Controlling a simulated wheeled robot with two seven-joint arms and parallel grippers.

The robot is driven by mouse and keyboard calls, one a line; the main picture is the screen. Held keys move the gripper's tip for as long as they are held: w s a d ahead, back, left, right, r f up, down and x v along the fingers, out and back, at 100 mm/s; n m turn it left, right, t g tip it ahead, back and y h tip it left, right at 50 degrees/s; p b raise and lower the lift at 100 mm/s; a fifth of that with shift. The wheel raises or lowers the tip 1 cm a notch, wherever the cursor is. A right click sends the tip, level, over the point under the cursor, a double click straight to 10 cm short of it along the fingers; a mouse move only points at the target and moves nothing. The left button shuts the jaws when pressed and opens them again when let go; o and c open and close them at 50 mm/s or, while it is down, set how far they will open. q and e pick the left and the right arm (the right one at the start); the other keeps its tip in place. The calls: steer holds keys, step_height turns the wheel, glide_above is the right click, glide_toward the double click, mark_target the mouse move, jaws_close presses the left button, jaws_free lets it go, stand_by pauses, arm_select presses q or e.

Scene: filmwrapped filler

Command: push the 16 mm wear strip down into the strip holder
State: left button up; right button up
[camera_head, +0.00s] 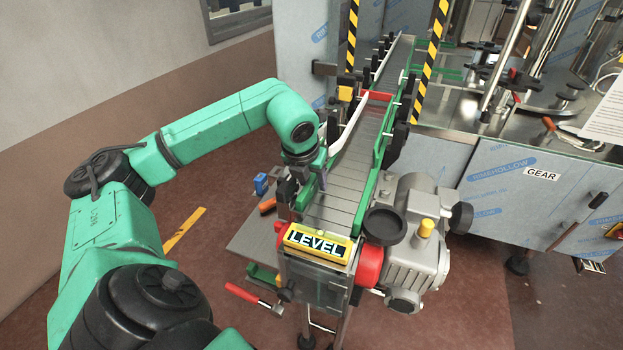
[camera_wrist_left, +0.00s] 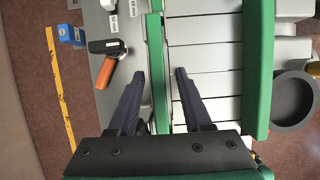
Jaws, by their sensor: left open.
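A white strip (camera_head: 351,128), which looks like the wear strip, runs along the left side of the conveyor and bends at its near end. The green rail on the conveyor's left edge (camera_wrist_left: 155,60), which looks like the strip holder, passes between my left gripper's fingers in the left wrist view. My left gripper (camera_wrist_left: 160,73) is open, with one finger on each side of the rail and nothing held. In the head view my left gripper (camera_head: 304,183) is over the conveyor's near left edge, partly hidden by its own wrist. I cannot tell whether it touches the rail. My right gripper is not in view.
The conveyor belt (camera_wrist_left: 203,85) has a second green rail (camera_wrist_left: 258,60) on its right. A grey plate (camera_head: 262,240) at the left carries an orange-handled tool (camera_wrist_left: 105,72) and a blue item (camera_wrist_left: 70,34). A motor (camera_head: 412,225) stands right, and a LEVEL sign (camera_head: 317,245) is in front.

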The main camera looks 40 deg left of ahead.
arm_select(q)
steer(key=v, duration=1.2)
